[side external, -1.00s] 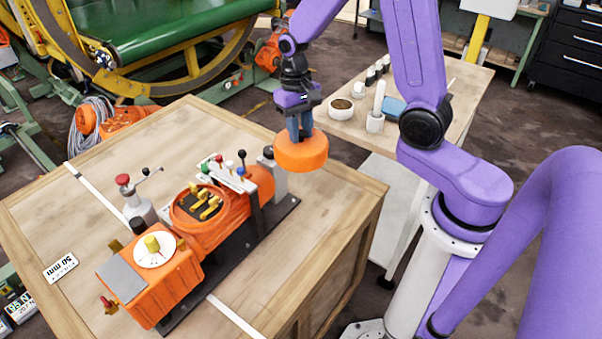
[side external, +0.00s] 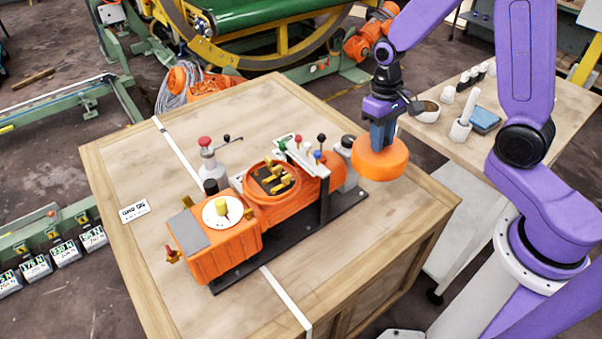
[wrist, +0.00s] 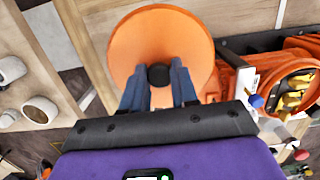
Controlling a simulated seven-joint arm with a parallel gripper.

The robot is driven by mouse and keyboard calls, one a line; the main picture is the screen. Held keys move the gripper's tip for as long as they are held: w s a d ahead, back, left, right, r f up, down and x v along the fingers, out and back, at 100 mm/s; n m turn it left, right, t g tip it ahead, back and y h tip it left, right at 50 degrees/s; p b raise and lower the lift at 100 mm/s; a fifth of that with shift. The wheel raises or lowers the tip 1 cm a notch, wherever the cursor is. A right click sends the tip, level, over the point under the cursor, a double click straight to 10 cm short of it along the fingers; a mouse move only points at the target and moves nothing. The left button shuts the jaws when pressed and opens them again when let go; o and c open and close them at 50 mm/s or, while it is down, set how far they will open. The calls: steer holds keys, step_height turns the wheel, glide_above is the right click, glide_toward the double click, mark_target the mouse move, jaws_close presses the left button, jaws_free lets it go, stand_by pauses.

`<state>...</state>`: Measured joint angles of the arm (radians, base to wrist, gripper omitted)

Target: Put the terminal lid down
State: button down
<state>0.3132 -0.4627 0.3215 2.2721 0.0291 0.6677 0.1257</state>
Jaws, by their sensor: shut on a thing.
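The terminal lid (side external: 380,160) is a round orange disc with a dark knob on top. My gripper (side external: 382,137) is shut on that knob and holds the lid level, above the right part of the crate top. In the wrist view the lid (wrist: 140,35) fills the upper middle, with the dark knob between the fingertips of my gripper (wrist: 159,75). The orange machine (side external: 215,250) stands on the crate to the left of the lid. Its round terminal opening (side external: 272,182) is uncovered and shows yellow terminals inside. The lid's underside is hidden.
The wooden crate top (side external: 370,235) has free room in front of and to the right of the machine. Levers with coloured knobs (side external: 300,150) stand up between the opening and the lid. A side table (side external: 545,130) behind holds a bowl and several small items.

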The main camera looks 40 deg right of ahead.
step_height(320, 180, up, 17)
steer(key=s+a+m+t+y, duration=0.1)
steer(key=s+a+m, duration=0.1)
steer(key=a+m, duration=1.4)
steer(key=f, duration=0.2)
steer(key=a+f, duration=0.1)
steer(key=f, duration=0.2)
steer(key=shift+w+a, duration=0.1)
steer(key=shift+w, duration=0.1)
steer(key=w+a+f, duration=0.2)
steer(key=w+f, duration=0.2)
steer(key=w+a+f, duration=0.2)
steer(key=w+f, duration=0.2)
steer(key=w+a+f, duration=0.2)
steer(key=w+f, duration=0.1)
steer(key=w, duration=0.1)
steer(key=shift+w+f, duration=0.35)
steer(key=shift+f, duration=0.45)
